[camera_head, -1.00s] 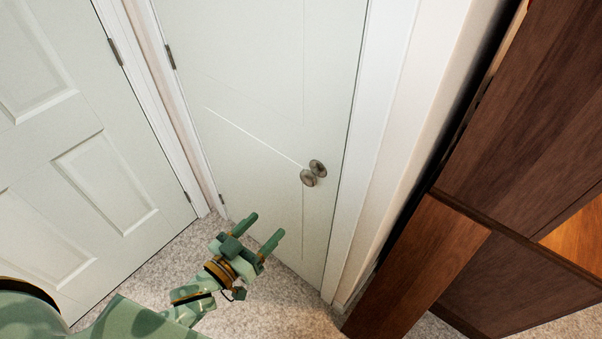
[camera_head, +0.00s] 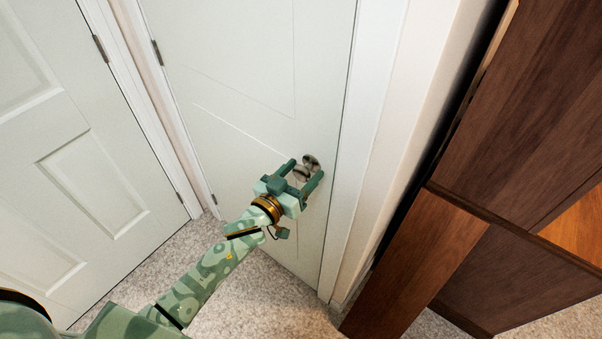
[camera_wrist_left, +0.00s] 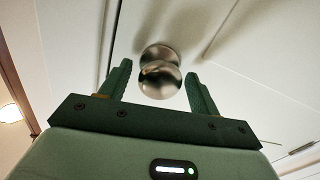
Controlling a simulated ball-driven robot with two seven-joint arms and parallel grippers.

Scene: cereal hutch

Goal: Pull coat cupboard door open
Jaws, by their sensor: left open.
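The coat cupboard door (camera_head: 240,70) is a pale panelled door in the middle of the head view, closed in its white frame, with hinges on its left edge. Its round metal knob (camera_head: 301,173) sits near the door's right edge. My left gripper (camera_head: 306,170) is open at the knob, one finger on each side of it. In the left wrist view the knob (camera_wrist_left: 160,82) shows between the two open fingers, with gaps visible on both sides. The fingers hide part of the knob in the head view. My right gripper is not in view.
Another white panelled door (camera_head: 90,180) stands at the left. A dark wooden cabinet (camera_head: 520,120) stands at the right, with a lower brown wooden panel (camera_head: 415,265) jutting towards me. Speckled carpet (camera_head: 265,300) is bare below the door.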

